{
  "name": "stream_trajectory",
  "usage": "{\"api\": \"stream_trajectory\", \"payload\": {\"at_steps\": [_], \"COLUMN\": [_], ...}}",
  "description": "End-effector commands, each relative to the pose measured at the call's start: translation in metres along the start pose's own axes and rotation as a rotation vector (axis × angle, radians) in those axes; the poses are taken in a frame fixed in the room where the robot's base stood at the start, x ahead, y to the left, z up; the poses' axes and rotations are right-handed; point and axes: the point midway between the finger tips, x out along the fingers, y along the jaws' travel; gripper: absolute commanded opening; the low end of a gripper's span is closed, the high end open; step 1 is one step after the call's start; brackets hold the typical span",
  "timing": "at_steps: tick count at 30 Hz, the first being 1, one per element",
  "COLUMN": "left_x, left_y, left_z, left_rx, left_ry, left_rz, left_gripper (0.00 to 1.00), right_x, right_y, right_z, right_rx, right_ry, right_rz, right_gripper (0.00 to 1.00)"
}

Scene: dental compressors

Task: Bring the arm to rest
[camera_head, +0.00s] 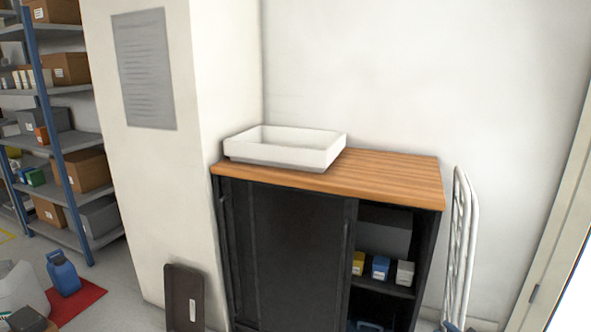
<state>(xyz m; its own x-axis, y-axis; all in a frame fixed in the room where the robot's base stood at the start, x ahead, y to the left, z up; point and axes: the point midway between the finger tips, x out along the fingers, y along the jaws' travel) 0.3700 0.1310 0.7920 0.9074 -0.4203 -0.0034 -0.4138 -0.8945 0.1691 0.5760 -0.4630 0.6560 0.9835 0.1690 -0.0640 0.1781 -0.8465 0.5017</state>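Neither of my grippers shows clearly in the head view, so I cannot see whether they are open or shut or what they hold. The view faces a black cabinet (285,250) with a wooden top (390,176). A white tray (285,147) sits on the left part of that top. The tray's inside looks empty from here.
The cabinet's right side is open, with small boxes (381,267) on a shelf. A white folded metal frame (460,245) leans at the right. Storage shelves (60,140) stand at the left. A blue jug (63,274) stands on a red mat (85,297).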

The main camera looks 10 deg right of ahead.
Motion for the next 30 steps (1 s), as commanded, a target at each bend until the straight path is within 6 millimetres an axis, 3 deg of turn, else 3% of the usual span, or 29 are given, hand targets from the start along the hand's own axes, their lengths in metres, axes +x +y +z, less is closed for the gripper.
{"api": "stream_trajectory", "payload": {"at_steps": [1,6,12,21,30], "left_x": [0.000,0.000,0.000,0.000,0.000], "left_y": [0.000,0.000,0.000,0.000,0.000], "left_z": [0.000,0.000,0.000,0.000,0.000], "left_rx": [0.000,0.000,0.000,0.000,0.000], "left_ry": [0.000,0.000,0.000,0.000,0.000], "left_rz": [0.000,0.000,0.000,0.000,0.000], "left_gripper": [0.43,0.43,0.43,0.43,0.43], "right_x": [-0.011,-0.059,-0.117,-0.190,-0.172], "right_y": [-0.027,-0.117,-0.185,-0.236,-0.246], "right_z": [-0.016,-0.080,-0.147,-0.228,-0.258], "right_rx": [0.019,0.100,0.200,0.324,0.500], "right_ry": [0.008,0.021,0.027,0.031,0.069], "right_rz": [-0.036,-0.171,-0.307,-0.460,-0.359], "right_gripper": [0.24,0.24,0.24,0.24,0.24]}}
